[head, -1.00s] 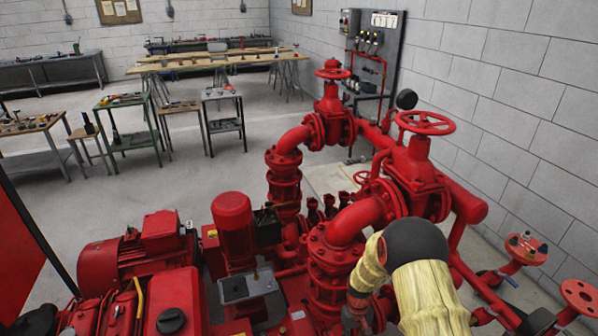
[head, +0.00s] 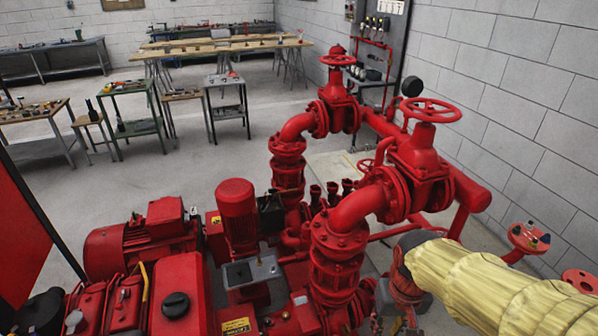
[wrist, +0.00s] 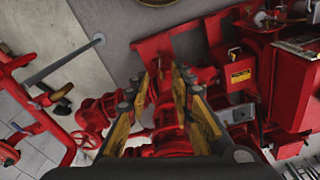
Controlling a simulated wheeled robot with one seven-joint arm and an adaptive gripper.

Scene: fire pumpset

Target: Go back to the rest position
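My gripper (wrist: 161,78) shows in the wrist view with its fingers apart and nothing between them. It points down over the red pump pipework (wrist: 168,138), and I cannot tell its exact height above it. In the head view my arm in its yellow sleeve comes in from the right edge, in front of the pumpset. The gripper end is low at the bottom right there and hard to make out. The red pumpset (head: 343,228) has a valve with a red handwheel (head: 432,110) and a second, farther handwheel (head: 339,60).
A red motor (head: 237,215) and a red engine block (head: 178,296) fill the front left. Worktables, including a green one (head: 129,90), stand farther back on open grey floor. A block wall (head: 520,90) closes the right side, with a control panel (head: 383,28) on it.

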